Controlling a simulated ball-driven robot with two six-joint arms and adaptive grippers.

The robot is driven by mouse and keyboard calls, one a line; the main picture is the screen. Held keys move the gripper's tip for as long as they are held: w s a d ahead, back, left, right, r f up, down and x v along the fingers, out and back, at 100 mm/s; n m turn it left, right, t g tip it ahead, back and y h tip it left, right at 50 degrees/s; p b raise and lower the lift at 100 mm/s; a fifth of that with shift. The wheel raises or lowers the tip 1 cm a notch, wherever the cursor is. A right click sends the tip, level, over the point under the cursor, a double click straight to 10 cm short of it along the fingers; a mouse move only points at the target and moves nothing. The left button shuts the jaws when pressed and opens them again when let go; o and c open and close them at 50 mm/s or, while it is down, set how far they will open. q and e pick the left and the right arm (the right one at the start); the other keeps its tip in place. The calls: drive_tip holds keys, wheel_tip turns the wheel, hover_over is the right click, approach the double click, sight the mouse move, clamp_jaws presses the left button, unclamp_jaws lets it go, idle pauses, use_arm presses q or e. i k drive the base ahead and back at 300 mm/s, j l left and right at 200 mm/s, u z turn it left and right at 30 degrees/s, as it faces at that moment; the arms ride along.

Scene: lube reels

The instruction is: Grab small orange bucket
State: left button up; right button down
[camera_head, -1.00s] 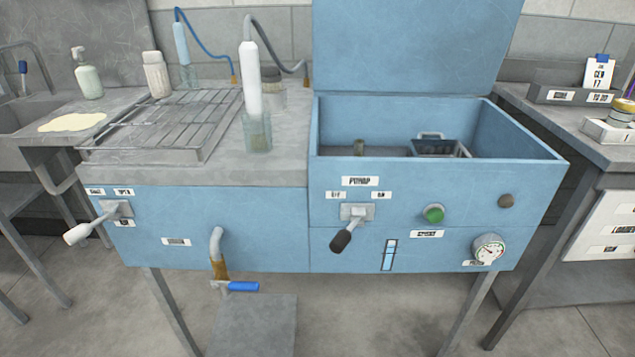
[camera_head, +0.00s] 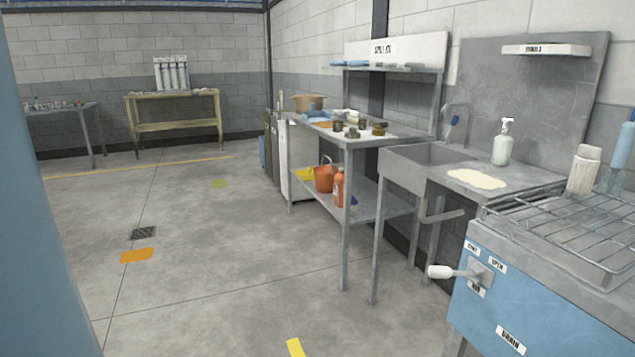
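A small orange bucket (camera_head: 324,178) stands on the lower shelf of the metal workbench in the middle of the head view. It looks upright, with its handle raised. An orange bottle (camera_head: 339,189) stands right beside it and overlaps its right edge. The bucket is some distance away across the floor. Neither of my grippers shows in the view.
The bench's lower shelf (camera_head: 372,208) also holds something yellow (camera_head: 303,174). A grey sink (camera_head: 414,170) and a blue machine (camera_head: 520,310) with a lever stand to the right. A blue surface fills the left edge. The floor (camera_head: 220,265) between is open.

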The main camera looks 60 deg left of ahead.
sight(324, 176)
drive_tip(key=u, duration=1.8)
drive_tip(key=i+j+u, duration=0.35)
drive_tip(key=i, duration=0.45)
drive_tip(key=i+u, duration=0.3)
drive_tip(key=i, duration=2.9)
